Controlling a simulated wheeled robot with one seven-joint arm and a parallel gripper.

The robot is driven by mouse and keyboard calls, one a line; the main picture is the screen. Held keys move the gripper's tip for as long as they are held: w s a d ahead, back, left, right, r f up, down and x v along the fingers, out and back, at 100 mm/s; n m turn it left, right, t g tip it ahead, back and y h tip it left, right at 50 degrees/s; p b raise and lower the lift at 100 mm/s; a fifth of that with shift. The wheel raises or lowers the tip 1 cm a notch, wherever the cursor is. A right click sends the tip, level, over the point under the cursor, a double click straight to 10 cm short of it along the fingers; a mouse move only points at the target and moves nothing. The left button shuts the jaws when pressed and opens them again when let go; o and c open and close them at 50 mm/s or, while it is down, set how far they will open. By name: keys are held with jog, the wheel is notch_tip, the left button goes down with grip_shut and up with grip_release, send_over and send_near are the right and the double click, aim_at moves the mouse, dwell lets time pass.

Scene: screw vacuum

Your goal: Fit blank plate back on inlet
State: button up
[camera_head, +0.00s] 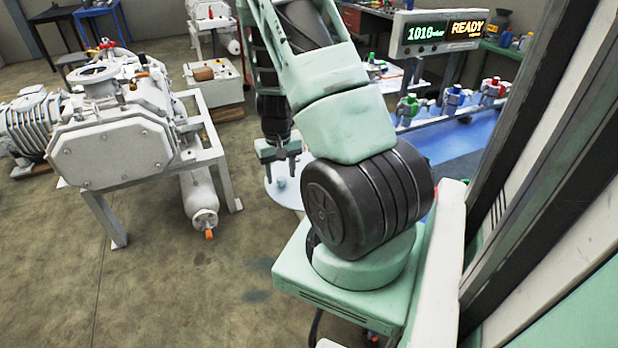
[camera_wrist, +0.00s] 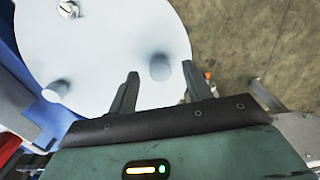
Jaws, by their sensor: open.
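A pale round plate-like disc (camera_head: 277,202) lies below my gripper (camera_head: 280,168) in the head view, partly hidden by my arm. In the wrist view the disc (camera_wrist: 110,50) fills the upper left. A short pale knob (camera_wrist: 159,67) stands on it and appears between the two fingertips of my gripper (camera_wrist: 160,69). The fingers are apart, with gaps beside the knob. I cannot tell whether the disc is the blank plate or a stand. A screw-like piece (camera_wrist: 68,10) lies on the disc. The white pump (camera_head: 120,150) stands at left, with a round flange opening (camera_head: 93,73) on top.
A blue bench (camera_head: 450,140) with several coloured valves (camera_head: 409,108) is at right. A display (camera_head: 436,33) reads 1010 and READY. The pump's white frame (camera_head: 215,155) stands left of my arm. Bare floor (camera_head: 150,280) lies in front.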

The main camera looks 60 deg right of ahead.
jog(key=shift+f, duration=0.6)
grip_shut()
dwell(1.0)
